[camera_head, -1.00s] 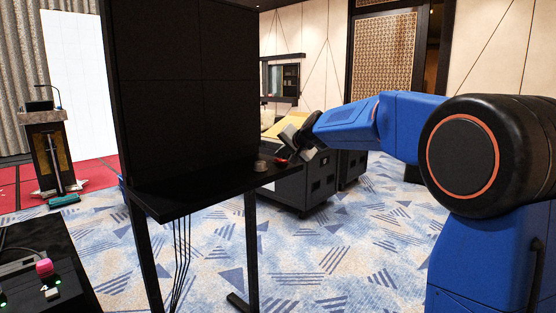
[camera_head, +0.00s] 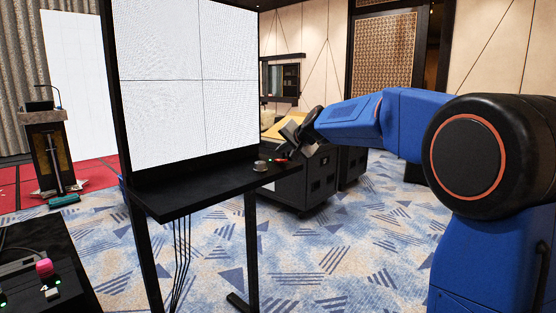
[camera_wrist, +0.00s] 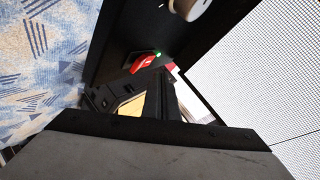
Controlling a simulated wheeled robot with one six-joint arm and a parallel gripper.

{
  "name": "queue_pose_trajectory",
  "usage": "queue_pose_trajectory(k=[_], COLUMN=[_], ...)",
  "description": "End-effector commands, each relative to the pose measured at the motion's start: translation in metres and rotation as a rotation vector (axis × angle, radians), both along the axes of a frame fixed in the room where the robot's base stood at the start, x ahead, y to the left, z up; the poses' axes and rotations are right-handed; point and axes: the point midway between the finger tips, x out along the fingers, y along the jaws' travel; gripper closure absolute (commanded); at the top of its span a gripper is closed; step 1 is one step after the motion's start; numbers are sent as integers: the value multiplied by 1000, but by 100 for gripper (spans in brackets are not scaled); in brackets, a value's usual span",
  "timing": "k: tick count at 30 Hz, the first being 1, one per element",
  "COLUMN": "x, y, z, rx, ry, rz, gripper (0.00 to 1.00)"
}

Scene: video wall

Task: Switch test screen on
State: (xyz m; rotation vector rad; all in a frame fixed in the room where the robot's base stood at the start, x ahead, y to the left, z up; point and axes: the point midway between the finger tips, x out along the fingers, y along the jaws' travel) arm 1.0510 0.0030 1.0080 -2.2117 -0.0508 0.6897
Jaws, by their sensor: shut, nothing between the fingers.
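The test screen (camera_head: 190,80) is a black-framed panel of several tiles, lit white, and it also fills the right of the wrist view (camera_wrist: 270,60). A red rocker switch (camera_wrist: 143,63) sits on the black shelf below the screen, with a small green light (camera_wrist: 158,53) beside it. In the head view the red switch (camera_head: 281,160) shows small at the shelf's right end. My gripper (camera_head: 287,149) is shut and empty, just above the switch. Whether its fingertips touch the switch, I cannot tell.
A silver knob (camera_head: 260,165) stands on the black shelf (camera_head: 190,195) left of the switch. Black cases (camera_head: 310,180) stand behind. A lectern (camera_head: 48,150) is at the left. A dark table (camera_head: 40,265) with a pink-topped item is at the front left. Patterned carpet is open on the right.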

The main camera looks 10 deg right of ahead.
Motion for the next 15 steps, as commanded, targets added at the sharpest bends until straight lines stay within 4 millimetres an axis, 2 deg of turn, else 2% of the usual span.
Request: queue_pose_trajectory(k=[8,15], x=[0,-5], y=[-1,-4], z=[2,20], rx=[-1,0], ry=[-1,-3], rz=[0,0], gripper=[100,100])
